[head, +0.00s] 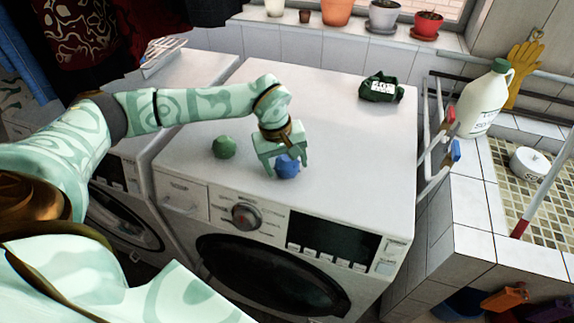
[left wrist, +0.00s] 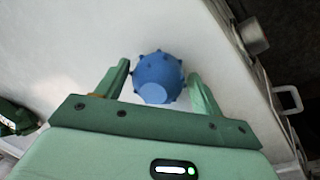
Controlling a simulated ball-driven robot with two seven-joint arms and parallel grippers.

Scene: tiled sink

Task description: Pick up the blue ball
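The blue ball (head: 287,167) is studded and sits on top of the white washing machine near its front edge. My left gripper (head: 282,171) is directly over it, pointing down. My right gripper is not in view.
A green ball (head: 223,147) lies left of the gripper on the same machine. A dark green bag (head: 381,88) lies at the back right. The tiled sink (head: 530,170) with a white bottle (head: 484,99) is at the right. The right part of the machine top is clear.

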